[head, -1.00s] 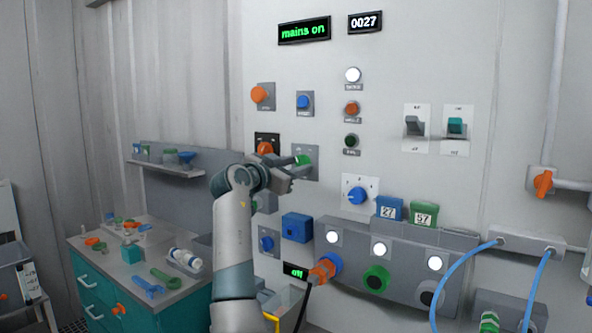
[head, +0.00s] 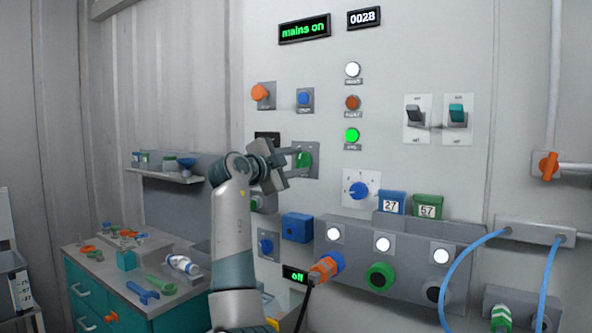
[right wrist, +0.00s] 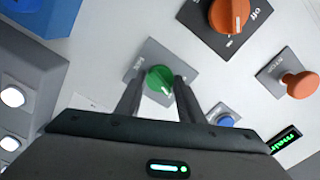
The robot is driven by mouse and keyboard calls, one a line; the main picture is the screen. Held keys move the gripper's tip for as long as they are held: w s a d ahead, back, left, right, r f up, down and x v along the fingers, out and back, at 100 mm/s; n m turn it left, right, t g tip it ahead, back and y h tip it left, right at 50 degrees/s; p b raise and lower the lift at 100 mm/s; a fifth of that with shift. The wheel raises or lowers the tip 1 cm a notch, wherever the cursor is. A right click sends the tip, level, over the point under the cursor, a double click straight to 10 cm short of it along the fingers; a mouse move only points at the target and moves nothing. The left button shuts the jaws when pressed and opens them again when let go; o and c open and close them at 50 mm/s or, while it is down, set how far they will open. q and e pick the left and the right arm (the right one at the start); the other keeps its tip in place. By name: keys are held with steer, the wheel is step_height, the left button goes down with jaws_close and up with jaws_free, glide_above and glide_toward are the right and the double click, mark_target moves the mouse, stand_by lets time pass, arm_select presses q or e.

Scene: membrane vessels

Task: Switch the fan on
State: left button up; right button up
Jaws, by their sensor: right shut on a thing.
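A green rotary knob (head: 306,158) sits on a grey plate on the wall panel, and it also shows in the right wrist view (right wrist: 160,78). My right gripper (head: 299,164) is shut on this knob, with one finger on each side of it in the right wrist view (right wrist: 157,84). The knob's white pointer mark shows between the fingers; its label is too small to read. A green lamp (head: 352,135) on the panel is lit, below an orange lamp that is dark and a white lamp that is lit. My left gripper is not in view.
An orange knob (right wrist: 229,14) on a black plate, an orange button (right wrist: 299,85) and a blue button (right wrist: 225,119) are close by. A blue dial (head: 359,190) sits lower right. A teal bench (head: 140,290) with loose tools stands left. The display reads "mains on".

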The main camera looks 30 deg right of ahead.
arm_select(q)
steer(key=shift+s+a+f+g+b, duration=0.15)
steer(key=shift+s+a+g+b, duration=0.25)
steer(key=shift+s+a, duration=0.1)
arm_select(e)
steer(key=shift+m, duration=1.2)
steer(key=o, duration=1.1)
steer(key=shift+c, duration=0.2)
steer(key=shift+s+a, duration=0.1)
steer(key=shift+a, duration=0.1)
arm_select(q)
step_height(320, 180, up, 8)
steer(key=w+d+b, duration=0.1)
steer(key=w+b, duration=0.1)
steer(key=b, duration=0.1)
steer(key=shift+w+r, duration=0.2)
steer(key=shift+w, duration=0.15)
arm_select(e)
steer(key=v, duration=1.7)
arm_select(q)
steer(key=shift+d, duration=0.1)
arm_select(e)
steer(key=shift+f, duration=0.1)
